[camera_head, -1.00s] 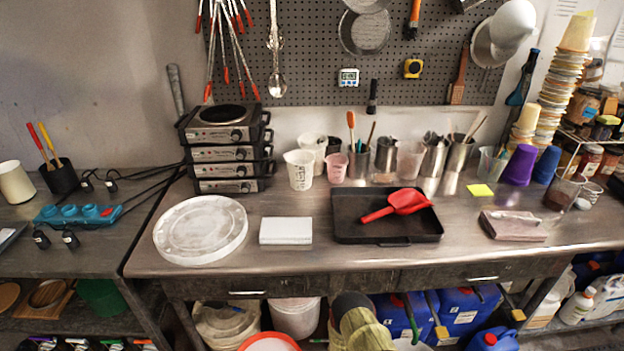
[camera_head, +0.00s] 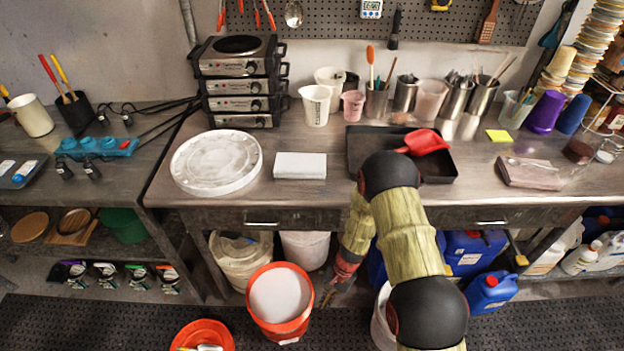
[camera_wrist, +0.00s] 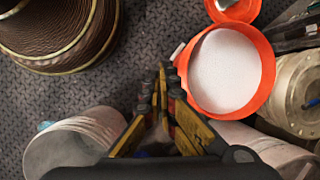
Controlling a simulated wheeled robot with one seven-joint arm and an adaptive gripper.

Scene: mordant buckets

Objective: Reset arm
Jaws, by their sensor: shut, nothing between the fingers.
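My gripper (camera_head: 330,292) hangs low in front of the bench, pointing down, and is small in the head view. In the wrist view my gripper (camera_wrist: 164,78) shows its yellow and black fingers converging to closed tips, with nothing between them. An orange bucket (camera_head: 284,328) with white contents stands on the floor just left of the gripper. It also shows in the wrist view (camera_wrist: 268,88), to the right of the fingertips and apart from them. My arm crosses the front of the bench and covers part of the black tray (camera_head: 440,170).
A second orange bucket (camera_head: 228,337) is at the lower left. A white bucket (camera_wrist: 78,124) is left of my fingers in the wrist view. Blue jugs (camera_head: 490,291) stand at the right under the bench. The bench top (camera_head: 240,198) is above my gripper. Dark floor mat (camera_head: 90,325) is clear at left.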

